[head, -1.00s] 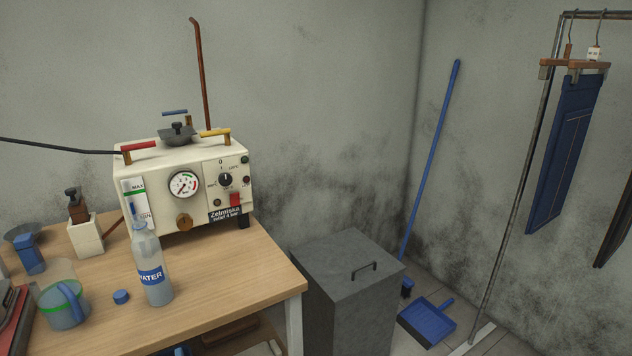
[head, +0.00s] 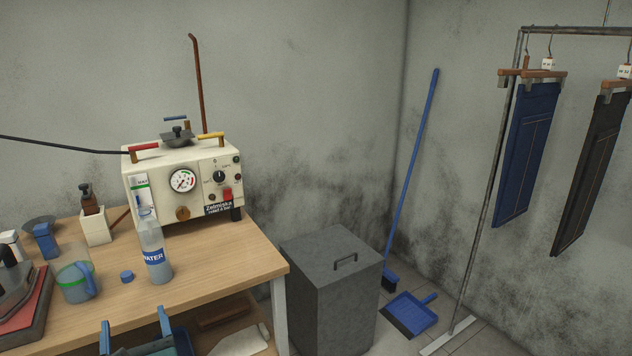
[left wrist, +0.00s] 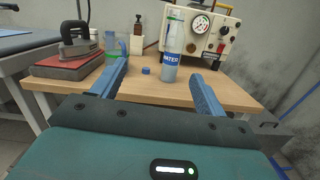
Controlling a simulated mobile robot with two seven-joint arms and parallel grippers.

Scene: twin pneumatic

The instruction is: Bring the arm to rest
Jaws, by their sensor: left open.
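My left gripper (head: 136,333) shows at the bottom left of the head view, in front of the table's front edge. Its two blue fingers are apart with nothing between them. In the left wrist view the open gripper (left wrist: 162,85) points at the wooden table (left wrist: 215,83), with the water bottle (left wrist: 172,52) and a blue cap (left wrist: 146,70) beyond the fingertips. The bottle (head: 154,250) stands upright on the table (head: 215,272) in the head view. My right gripper is not in view.
A cream steam generator (head: 190,187) stands at the table's back. A measuring jug (head: 76,280) and an iron on a red pad (head: 35,308) are at the left. A grey bin (head: 330,290), blue dustpan (head: 410,315) and clothes rack (head: 480,200) stand to the right.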

